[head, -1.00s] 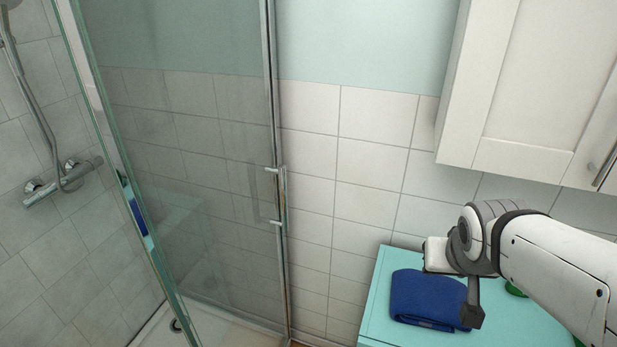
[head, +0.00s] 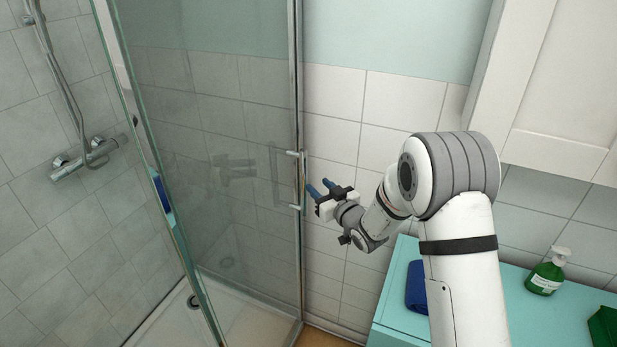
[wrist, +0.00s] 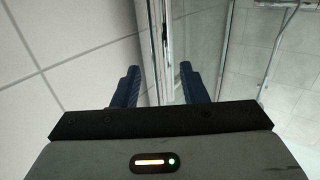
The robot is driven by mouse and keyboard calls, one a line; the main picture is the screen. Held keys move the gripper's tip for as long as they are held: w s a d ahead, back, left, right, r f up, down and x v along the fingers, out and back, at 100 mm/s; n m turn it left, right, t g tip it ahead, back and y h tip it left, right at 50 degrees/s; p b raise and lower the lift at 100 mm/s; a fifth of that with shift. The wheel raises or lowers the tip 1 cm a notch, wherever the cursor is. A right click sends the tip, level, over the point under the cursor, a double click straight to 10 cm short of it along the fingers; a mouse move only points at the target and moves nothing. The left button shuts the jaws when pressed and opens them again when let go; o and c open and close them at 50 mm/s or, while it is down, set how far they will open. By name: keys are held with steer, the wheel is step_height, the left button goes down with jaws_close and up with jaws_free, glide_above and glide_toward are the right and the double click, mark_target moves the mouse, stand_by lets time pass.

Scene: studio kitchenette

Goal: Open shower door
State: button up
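The glass shower door (head: 180,130) fills the left-centre of the head view; its handle edge stands beside the metal upright near the white tiles, seemingly shut. The chrome bar handle (head: 304,180) is on that edge. My gripper (head: 320,187) is just right of the handle, its two blue fingers pointing at it, open and empty. In the wrist view my gripper (wrist: 157,84) has its fingers apart, with the metal door edge (wrist: 172,40) showing between and beyond them. Whether the fingers touch the handle cannot be told.
A turquoise cabinet (head: 392,305) stands at lower right, with a blue towel (head: 416,288) and a green soap bottle (head: 545,275) on top. A white wall cupboard (head: 565,95) hangs at upper right. The shower mixer (head: 88,158) is at left.

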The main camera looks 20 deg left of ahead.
mark_target(305, 178)
steer(key=shift+a+f+y, duration=0.15)
steer(key=shift+a+y, duration=0.15)
steer(key=shift+a, duration=0.45)
steer(key=p+x, duration=0.2)
steer(key=x, duration=0.5)
steer(key=shift+f+p, duration=0.1)
steer(key=shift+p, duration=0.3)
steer(key=shift+d, duration=0.1)
jaws_close()
